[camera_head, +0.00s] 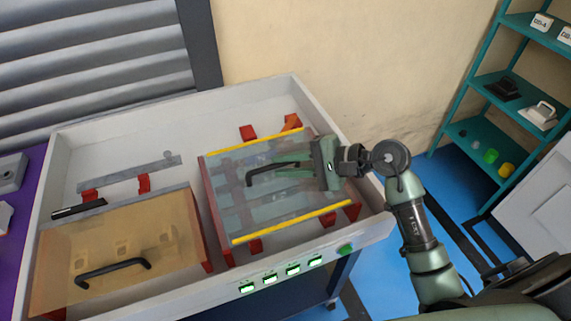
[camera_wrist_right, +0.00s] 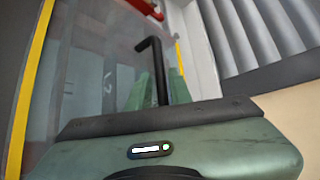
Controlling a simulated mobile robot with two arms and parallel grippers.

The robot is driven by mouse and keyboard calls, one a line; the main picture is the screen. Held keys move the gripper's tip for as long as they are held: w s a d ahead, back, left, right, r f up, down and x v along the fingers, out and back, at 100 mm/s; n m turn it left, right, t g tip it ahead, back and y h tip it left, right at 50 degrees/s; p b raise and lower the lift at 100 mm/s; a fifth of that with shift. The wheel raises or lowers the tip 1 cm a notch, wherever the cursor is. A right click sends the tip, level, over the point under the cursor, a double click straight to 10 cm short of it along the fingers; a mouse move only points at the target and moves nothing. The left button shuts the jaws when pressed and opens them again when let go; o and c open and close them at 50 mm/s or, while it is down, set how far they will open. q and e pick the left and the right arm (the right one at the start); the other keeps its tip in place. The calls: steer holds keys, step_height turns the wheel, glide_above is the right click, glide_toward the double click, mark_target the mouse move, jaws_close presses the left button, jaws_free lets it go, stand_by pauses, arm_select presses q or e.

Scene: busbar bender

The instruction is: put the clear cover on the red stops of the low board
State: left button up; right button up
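The clear cover (camera_head: 300,195) is a see-through sheet with yellow strips along two edges and a black handle (camera_head: 262,168). It lies over the right-hand bay of the grey bench. Red stops (camera_head: 248,132) show beyond its far edge, and more red pieces (camera_head: 328,218) show near its front edge. I cannot tell whether it rests on them. My right gripper (camera_head: 285,168) is at the handle, which runs between its green fingers in the right wrist view (camera_wrist_right: 158,85). Whether they press on it is unclear. My left gripper is out of view.
An amber cover (camera_head: 130,235) with a black handle fills the left bay. A grey bar (camera_head: 130,175) with red stops lies behind it. Lit green switches (camera_head: 270,279) line the bench front. A teal shelf (camera_head: 475,75) stands at the right, with blue floor between.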

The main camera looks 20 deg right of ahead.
steer(key=shift+o, duration=0.5)
steer(key=shift+r, duration=0.1)
steer(key=shift+r, duration=0.15)
steer(key=shift+s+d, duration=0.15)
steer(key=shift+d, duration=0.1)
steer(key=b+v, duration=0.2)
steer(key=v, duration=0.8)
steer(key=shift+s+d+r, duration=0.4)
steer(key=shift+d, duration=0.1)
